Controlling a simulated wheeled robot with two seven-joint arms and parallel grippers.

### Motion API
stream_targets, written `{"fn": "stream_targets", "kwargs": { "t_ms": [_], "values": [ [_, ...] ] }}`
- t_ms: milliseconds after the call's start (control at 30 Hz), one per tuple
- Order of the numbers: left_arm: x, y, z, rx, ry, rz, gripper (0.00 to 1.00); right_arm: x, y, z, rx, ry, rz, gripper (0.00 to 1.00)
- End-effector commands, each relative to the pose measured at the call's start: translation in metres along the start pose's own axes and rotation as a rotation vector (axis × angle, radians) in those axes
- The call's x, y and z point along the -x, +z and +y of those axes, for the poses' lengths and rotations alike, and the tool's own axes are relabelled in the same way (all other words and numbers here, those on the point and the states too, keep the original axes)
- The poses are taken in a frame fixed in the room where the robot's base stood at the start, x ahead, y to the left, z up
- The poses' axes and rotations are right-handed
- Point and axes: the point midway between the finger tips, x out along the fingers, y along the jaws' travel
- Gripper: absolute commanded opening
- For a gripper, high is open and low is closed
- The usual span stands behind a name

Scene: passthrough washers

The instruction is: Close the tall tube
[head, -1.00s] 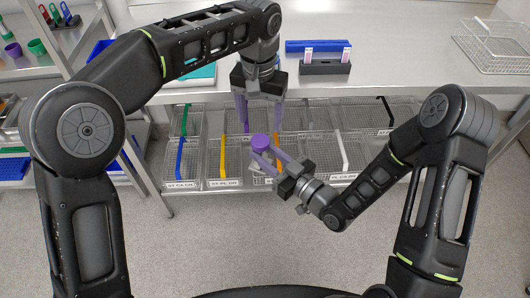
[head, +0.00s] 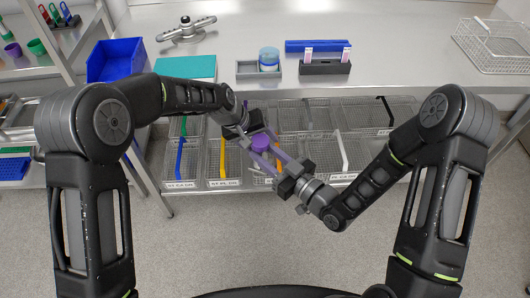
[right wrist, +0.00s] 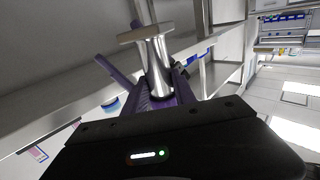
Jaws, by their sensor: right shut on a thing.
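In the right wrist view a shiny grey cylinder (right wrist: 157,70) with a wider flat end stands between the right fingers. My left gripper (head: 256,138) comes in from the upper left, its fingers close beside the purple top. The overlapping fingers hide its exact opening and any contact. I cannot tell whether the tube is capped.
Wire baskets with coloured strips (head: 195,158) lie on the shelf below the grippers. On the table (head: 400,70) stand a blue bin (head: 115,60), a teal box (head: 186,68), a grey tray holding a blue-lidded jar (head: 269,58), a dark rack (head: 325,67) and a wire basket (head: 488,45).

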Motion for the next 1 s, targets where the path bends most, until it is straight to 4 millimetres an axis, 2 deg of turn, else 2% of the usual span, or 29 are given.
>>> {"fn": "stream_targets", "kwargs": {
  "t_ms": [33,67,100,167,233,267,300,400,500,533,600,700,1000],
  "values": [
    [-0.015,-0.002,-0.031,0.086,-0.011,0.050,0.68,0.000,-0.001,0.000,0.000,0.000,0.003,0.00],
    [-0.024,-0.002,-0.052,0.134,-0.022,0.082,0.68,0.000,-0.001,0.000,0.000,0.000,0.003,0.00],
    [-0.038,0.015,-0.084,0.178,-0.049,0.094,0.68,0.000,-0.001,0.000,0.001,0.000,0.003,0.00],
    [-0.056,0.055,-0.115,0.175,-0.077,0.061,0.68,0.000,-0.001,0.000,0.001,0.000,0.003,0.00],
    [-0.072,0.107,-0.145,0.167,-0.102,0.016,0.68,0.000,-0.001,0.000,0.001,0.000,0.003,0.00],
    [-0.076,0.129,-0.156,0.164,-0.108,-0.002,0.68,0.000,-0.001,0.000,0.001,0.000,0.003,0.00],
    [-0.080,0.159,-0.168,0.159,-0.113,-0.028,0.68,0.000,-0.001,0.000,0.000,0.000,0.003,0.00],
    [-0.082,0.229,-0.183,0.146,-0.108,-0.084,0.68,0.000,-0.001,0.000,0.000,0.000,0.002,0.00],
    [-0.077,0.279,-0.186,0.136,-0.090,-0.123,0.68,0.000,-0.001,0.000,0.001,0.000,0.003,0.00],
    [-0.075,0.291,-0.186,0.133,-0.084,-0.132,0.68,0.000,-0.001,0.000,0.001,0.000,0.003,0.00],
    [-0.071,0.310,-0.184,0.131,-0.073,-0.145,0.68,0.000,-0.001,0.000,0.001,0.000,0.003,0.00],
    [-0.068,0.324,-0.182,0.126,-0.061,-0.155,0.68,0.000,-0.001,0.000,0.001,0.000,0.002,0.00],
    [-0.067,0.327,-0.181,0.124,-0.059,-0.156,0.68,-0.001,-0.002,0.000,0.001,0.000,0.005,0.00]
  ]
}}
